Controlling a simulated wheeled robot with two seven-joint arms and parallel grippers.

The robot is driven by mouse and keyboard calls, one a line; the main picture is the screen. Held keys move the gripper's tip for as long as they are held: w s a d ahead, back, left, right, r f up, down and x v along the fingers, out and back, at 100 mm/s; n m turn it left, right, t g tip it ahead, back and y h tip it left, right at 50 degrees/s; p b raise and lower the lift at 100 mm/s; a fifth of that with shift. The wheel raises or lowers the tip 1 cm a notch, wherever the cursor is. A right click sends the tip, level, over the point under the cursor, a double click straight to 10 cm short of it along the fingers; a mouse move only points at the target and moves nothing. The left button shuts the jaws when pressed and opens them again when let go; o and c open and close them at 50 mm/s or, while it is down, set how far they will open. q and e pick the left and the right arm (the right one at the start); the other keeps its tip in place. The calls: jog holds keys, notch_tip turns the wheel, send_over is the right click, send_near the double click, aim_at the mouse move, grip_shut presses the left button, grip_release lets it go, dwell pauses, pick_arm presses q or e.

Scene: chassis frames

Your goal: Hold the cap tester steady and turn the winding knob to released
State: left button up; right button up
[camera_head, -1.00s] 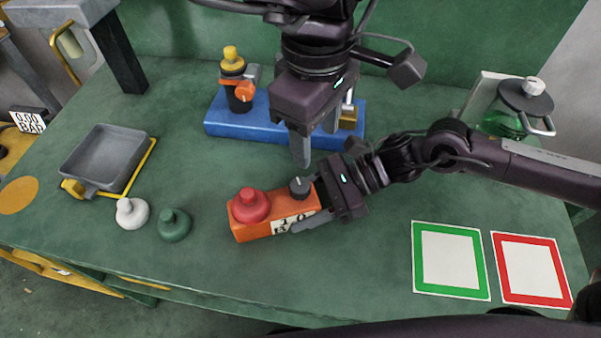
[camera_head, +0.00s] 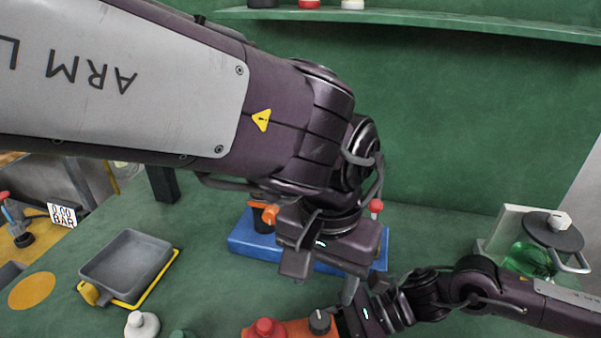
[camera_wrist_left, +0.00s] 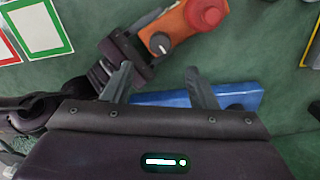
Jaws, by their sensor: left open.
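The cap tester is an orange block (camera_head: 293,325) with a red dome (camera_head: 265,328) and a dark winding knob (camera_head: 320,321), partly cut off by the head view's bottom edge. In the left wrist view its knob (camera_wrist_left: 160,43) has a white pointer line; the small markings are unreadable. My right gripper (camera_head: 345,322) is at the block's right end, its fingers along the sides and closed on it. My left gripper (camera_head: 322,282) points down, open and empty, above and behind the knob. Its two spread fingers also show in the left wrist view (camera_wrist_left: 160,80).
A blue base (camera_head: 250,240) with fittings stands behind, partly hidden by my left arm. A grey tray (camera_head: 125,262) and a white knob-shaped piece (camera_head: 142,324) are at left. A green jar (camera_head: 528,258) stands at right. A shelf (camera_head: 430,17) spans the back wall.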

aim_at(321, 317)
pick_arm(q)
notch_tip(321, 317, down, 9)
jog(key=shift+r, duration=0.2)
jog(key=c, duration=1)
